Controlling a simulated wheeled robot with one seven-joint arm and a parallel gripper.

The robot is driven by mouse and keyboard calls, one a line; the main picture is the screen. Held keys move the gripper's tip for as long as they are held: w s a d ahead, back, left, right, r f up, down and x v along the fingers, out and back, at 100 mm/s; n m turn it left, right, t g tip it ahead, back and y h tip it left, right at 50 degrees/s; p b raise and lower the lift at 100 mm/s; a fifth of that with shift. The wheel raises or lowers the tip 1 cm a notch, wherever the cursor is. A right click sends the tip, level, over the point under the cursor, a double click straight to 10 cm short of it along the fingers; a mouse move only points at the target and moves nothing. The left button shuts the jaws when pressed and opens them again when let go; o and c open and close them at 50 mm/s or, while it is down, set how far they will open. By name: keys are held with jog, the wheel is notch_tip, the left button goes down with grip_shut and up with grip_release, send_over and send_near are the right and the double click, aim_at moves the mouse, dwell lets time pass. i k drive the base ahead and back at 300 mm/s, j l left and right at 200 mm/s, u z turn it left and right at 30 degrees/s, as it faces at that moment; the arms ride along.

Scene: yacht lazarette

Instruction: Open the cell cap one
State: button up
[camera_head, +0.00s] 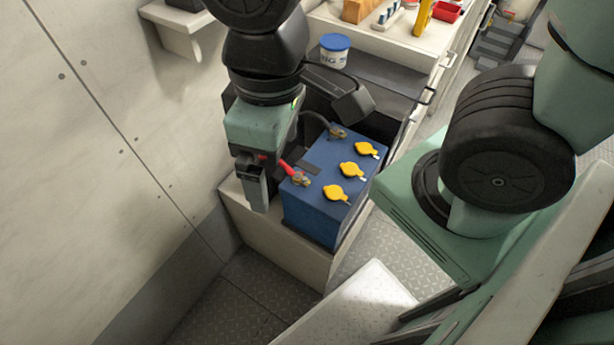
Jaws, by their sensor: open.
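A blue battery (326,209) sits on a pale bench end. Three yellow cell caps lie in a row on its top: a near cap (334,193), a middle cap (354,170) and a far cap (366,149). Which of them is cap one, I cannot tell. All three look seated. My gripper (259,198) points down at the left side of the battery, apart from the caps and with nothing seen in it. Its fingers overlap in this view and the gap between them is hidden.
A red-sleeved terminal clamp (299,179) and a second clamp (337,132) with a black cable stand on the battery's left side. Behind are a white tub with a blue lid (334,50) and a counter with tools and a red tray (447,11). A wall (100,170) rises at the left.

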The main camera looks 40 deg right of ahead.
aim_at(333, 193)
jog(key=k+j+z, duration=0.2)
jog(key=j, duration=0.2)
jog(key=k+j+z, duration=0.2)
jog(key=j, duration=0.2)
jog(key=k+j+z, duration=0.2)
jog(key=k+j, duration=0.05)
jog(key=j, duration=0.1)
